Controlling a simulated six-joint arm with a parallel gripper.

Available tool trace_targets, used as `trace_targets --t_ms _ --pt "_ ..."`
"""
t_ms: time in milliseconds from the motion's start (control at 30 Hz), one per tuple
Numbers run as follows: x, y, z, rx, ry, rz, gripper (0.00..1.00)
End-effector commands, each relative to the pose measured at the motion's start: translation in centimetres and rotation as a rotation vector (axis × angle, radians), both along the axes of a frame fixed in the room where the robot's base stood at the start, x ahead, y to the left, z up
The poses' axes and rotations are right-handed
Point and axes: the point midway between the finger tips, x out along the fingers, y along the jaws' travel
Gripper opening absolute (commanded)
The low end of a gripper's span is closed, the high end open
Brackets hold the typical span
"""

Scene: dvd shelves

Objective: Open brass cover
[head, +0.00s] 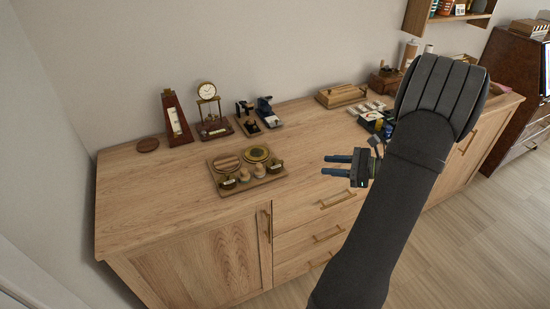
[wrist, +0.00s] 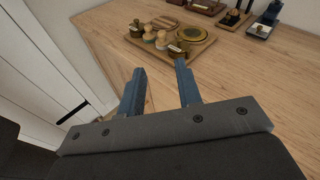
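A wooden tray (head: 223,192) sits on the sideboard top. At its back lie a round wooden disc (head: 226,163) and a flat round brass piece (head: 256,154), likely the brass cover.
A metronome (head: 176,118), a clock (head: 208,103) and small dark instruments (head: 255,117) stand behind the tray. A wooden box (head: 341,95) and more small items are at the back right. The sideboard top (head: 150,205) is bare left of the tray. Drawer handles (head: 330,233) stick out in front.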

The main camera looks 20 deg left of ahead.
Motion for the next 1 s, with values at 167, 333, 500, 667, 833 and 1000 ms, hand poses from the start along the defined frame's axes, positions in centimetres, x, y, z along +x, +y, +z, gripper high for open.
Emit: trace_targets --t_ms 167,333,500,667,833,1000 --pt "2.7 1.3 -3.9 0.118 0.105 -0.007 0.32" --pt "4.0 2.0 -6.3 0.191 0.167 -0.012 0.32" --pt "4.5 2.4 -7.2 0.217 0.190 -0.015 0.32" --pt "4.5 4.0 -7.2 0.219 0.192 -0.013 0.32" --pt "4.5 7.4 -7.1 0.218 0.191 -0.011 0.32" --pt "4.4 11.1 -7.2 0.218 0.191 -0.011 0.32"
